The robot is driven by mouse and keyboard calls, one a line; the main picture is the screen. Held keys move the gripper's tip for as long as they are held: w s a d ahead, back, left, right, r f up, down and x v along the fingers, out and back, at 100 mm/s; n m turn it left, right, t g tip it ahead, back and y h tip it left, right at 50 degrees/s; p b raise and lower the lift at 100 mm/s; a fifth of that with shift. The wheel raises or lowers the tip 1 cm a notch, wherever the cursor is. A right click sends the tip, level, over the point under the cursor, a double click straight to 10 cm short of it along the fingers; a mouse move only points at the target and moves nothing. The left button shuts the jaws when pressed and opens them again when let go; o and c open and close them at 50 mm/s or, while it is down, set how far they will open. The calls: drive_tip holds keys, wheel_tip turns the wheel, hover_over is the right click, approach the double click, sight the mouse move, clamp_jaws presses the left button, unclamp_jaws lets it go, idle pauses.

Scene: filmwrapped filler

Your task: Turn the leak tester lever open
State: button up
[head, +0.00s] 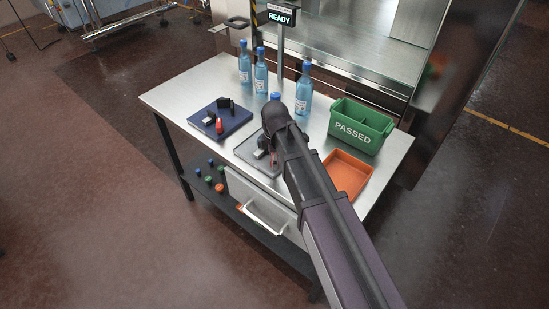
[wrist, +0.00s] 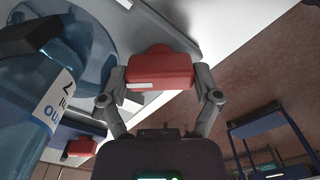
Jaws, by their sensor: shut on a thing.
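A device on a grey base plate (head: 246,153) sits near the middle of the table, mostly hidden by my arm in the head view. My gripper (wrist: 160,84) is shut on a red lever handle (wrist: 160,70), with one finger on each side of it. In the head view a sliver of this red lever (head: 274,158) shows below my wrist. A blue bottle (wrist: 28,105) stands close on the left in the wrist view. I cannot tell the lever's exact angle.
A dark blue plate (head: 232,127) with another red lever (head: 219,125) lies to the left. Blue bottles (head: 261,72) stand behind. A green PASSED bin (head: 360,127) and an orange tray (head: 347,174) are right. A display (head: 281,16) reads READY.

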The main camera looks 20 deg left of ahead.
drive_tip(key=shift+n, duration=0.5)
drive_tip(key=o, duration=0.9)
drive_tip(key=shift+m, duration=0.4)
